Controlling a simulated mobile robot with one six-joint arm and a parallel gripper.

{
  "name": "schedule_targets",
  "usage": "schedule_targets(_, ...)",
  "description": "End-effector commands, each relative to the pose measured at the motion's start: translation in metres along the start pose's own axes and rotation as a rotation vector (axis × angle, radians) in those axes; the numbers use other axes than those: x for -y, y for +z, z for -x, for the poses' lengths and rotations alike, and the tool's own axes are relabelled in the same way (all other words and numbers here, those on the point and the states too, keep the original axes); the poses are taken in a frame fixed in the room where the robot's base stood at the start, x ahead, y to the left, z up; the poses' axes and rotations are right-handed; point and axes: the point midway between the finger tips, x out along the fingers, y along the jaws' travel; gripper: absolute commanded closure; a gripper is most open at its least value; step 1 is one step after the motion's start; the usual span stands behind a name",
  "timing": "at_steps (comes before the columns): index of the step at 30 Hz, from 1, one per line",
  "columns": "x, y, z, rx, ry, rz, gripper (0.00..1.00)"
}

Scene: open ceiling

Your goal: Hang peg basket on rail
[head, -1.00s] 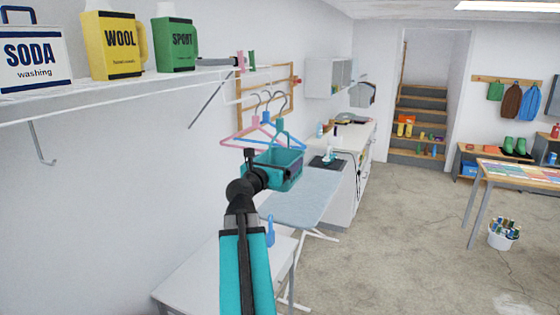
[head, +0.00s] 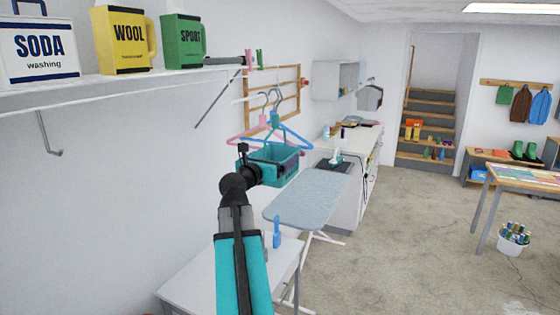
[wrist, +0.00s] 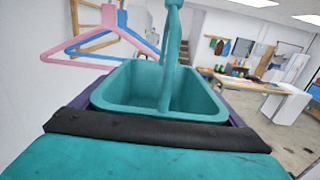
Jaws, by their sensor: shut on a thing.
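The teal peg basket (head: 278,172) is in the middle of the head view, at the end of my arm. My gripper (head: 252,171) is shut on its near side. In the wrist view the basket (wrist: 120,90) is open-topped and upright, with a teal handle (wrist: 166,70) rising out of the top of the frame. The dark gripper pad (wrist: 140,127) lies along its near rim. A dark rail (head: 226,60) sticks out from the shelf's end, with pink and green pegs (head: 254,60) at its tip. The basket is below it and apart from it.
A pink hanger (head: 240,137) and a blue hanger (head: 295,139) hang behind the basket, before a wooden wall frame (head: 288,85). A shelf (head: 120,88) with detergent is upper left. An ironing board (head: 307,197) and white table (head: 225,268) stand below.

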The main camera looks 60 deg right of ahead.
Motion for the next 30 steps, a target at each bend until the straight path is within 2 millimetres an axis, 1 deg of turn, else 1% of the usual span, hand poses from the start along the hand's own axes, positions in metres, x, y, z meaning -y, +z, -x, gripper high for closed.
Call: schedule_targets(30, -0.054, -0.001, -0.001, 0.001, 0.000, 0.000, 0.32)
